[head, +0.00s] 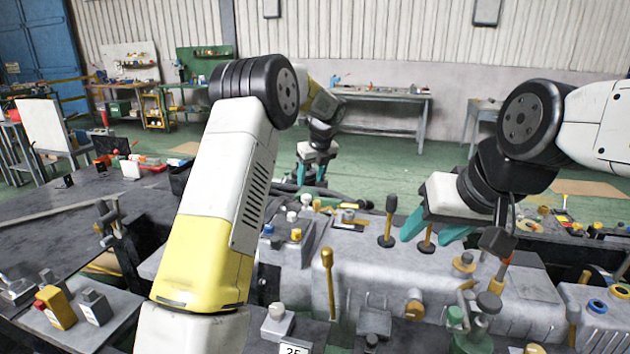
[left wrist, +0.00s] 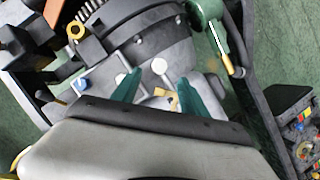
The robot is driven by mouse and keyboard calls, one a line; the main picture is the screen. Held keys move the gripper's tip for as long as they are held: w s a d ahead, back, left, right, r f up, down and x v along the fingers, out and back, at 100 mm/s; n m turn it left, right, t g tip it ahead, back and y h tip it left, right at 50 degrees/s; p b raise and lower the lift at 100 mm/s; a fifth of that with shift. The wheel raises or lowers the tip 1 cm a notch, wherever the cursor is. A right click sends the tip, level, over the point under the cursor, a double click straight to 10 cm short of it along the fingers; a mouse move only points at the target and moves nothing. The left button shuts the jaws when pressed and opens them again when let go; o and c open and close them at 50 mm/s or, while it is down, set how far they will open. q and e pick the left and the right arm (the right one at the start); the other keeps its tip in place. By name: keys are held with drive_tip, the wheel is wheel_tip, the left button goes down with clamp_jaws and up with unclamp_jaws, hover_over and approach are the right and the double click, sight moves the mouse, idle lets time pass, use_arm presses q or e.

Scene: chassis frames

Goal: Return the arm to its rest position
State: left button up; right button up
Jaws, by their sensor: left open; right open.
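My left arm (head: 232,170) rises from the bottom of the head view, bends at a black joint and reaches away to the far side of the grey machine. My left gripper (head: 311,182) has teal fingers pointing down, apart and empty, at the machine's far left end. In the left wrist view, its two teal fingers (left wrist: 158,88) are spread over grey machine parts, with a small yellow piece between them and a white knob just beyond. My right gripper (head: 428,237) points down, open, over the machine's middle. A yellow-topped black knob stands between its teal fingers; contact is unclear.
The grey machine (head: 350,262) carries upright levers and knobs, including a yellow lever (head: 328,275) beside my left arm. A dark bench (head: 50,215) with small boxes lies left. Green floor is open behind, before a far workbench (head: 385,95).

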use_arm(q)
drive_tip(key=shift+r, duration=0.1)
drive_tip(key=s+a+r+n+h, duration=0.1)
drive_tip(key=s+a+r+n, duration=0.2)
drive_tip(key=s+r+n, duration=0.55)
drive_tip(key=s+a+r+n+h, duration=0.25)
drive_tip(key=s+r+n, duration=0.25)
drive_tip(key=s, duration=0.6)
drive_tip(key=s+f+n+t+h, duration=0.1)
drive_tip(key=s+f+n+t, duration=0.1)
drive_tip(key=s+n, duration=1.3)
drive_tip(key=s, duration=0.9)
drive_tip(key=shift+a+f, duration=0.15)
drive_tip(key=shift+f, duration=0.25)
